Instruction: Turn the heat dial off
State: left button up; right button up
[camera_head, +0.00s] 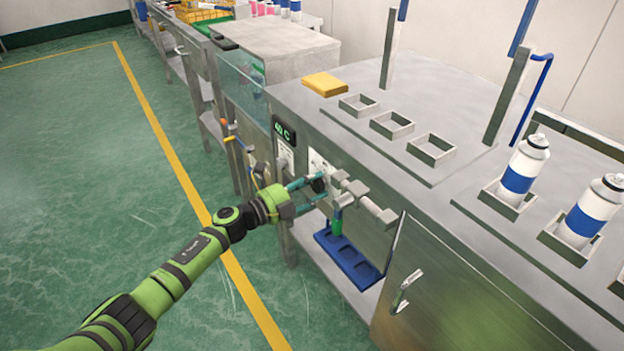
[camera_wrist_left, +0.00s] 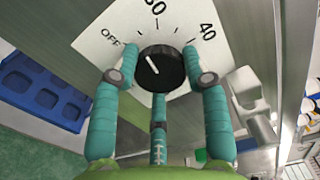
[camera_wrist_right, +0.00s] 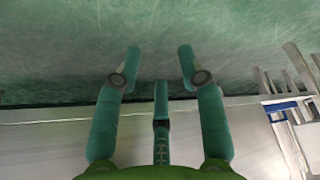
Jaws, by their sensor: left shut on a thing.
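The heat dial (camera_wrist_left: 160,69) is a round black knob on a white scale plate (camera_wrist_left: 128,22) marked OFF, 40 and another number partly cut off. Its white pointer line tilts up and left, between OFF and the cut-off number. In the head view the dial (camera_head: 318,185) sits on the front of the steel bench. My left gripper (camera_head: 306,190) is shut on the dial, with teal fingers at either side of it, as the left wrist view (camera_wrist_left: 160,66) shows. My right gripper (camera_wrist_right: 156,68) is open and empty above the green floor, outside the head view.
A blue tray (camera_head: 350,262) lies on the shelf below. Spray cans (camera_head: 522,167) stand in holders on the bench top. The floor at left is clear.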

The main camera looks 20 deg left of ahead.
pick_arm(q)
jog(key=n, duration=0.1)
jog(key=n+p, duration=0.1)
jog(key=shift+s+d+f+n, duration=0.1)
jog(key=shift+s+d+n, duration=0.05)
jog(key=shift+d+n, duration=0.15)
jog(key=shift+n+p, duration=1.25)
jog(key=shift+n, duration=1.05)
pick_arm(e)
jog(key=shift+g, duration=0.3)
jog(key=shift+s+d+r, duration=0.1)
jog(key=shift+s+d, duration=0.1)
jog(key=shift+s, duration=0.7)
jog(key=shift+s+d+r, duration=0.1)
jog(key=shift+s+d, duration=0.05)
jog(key=shift+s, duration=0.7)
jog(key=shift+s+d+r, duration=0.1)
jog(key=shift+s+d, duration=0.1)
jog(key=shift+s, duration=0.8)
pick_arm(q)
jog(key=o, duration=1.1)
jog(key=shift+o, duration=0.2)
pick_arm(e)
jog(key=shift+s+f, duration=0.1)
pick_arm(q)
jog(key=shift+a, duration=0.1)
pick_arm(e)
jog(key=shift+a, duration=0.1)
